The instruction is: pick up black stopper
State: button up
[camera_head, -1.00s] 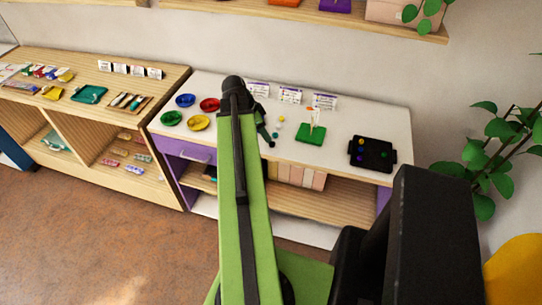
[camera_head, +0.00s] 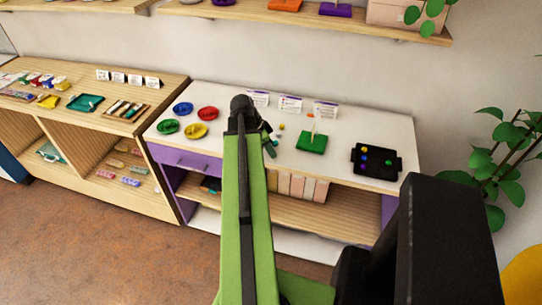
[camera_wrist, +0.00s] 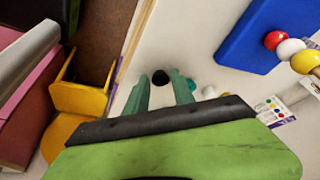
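I cannot tell how high the fingers are above the surface. In the head view my gripper (camera_head: 270,147) is at the end of my green arm, over the white table top (camera_head: 340,168); I cannot make out the stopper there.
Small beads (camera_head: 281,127) lie close by the gripper. A green board with an upright peg (camera_head: 312,142) stands to the right, then a black tray (camera_head: 384,174). Red (camera_head: 207,113) and yellow (camera_head: 195,131) dishes are among several at the left. Cards (camera_head: 291,104) stand behind.

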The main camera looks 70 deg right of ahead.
grip_shut()
notch_tip(320, 180, up, 10)
jog(key=p, duration=1)
jog(key=shift+r, duration=0.2)
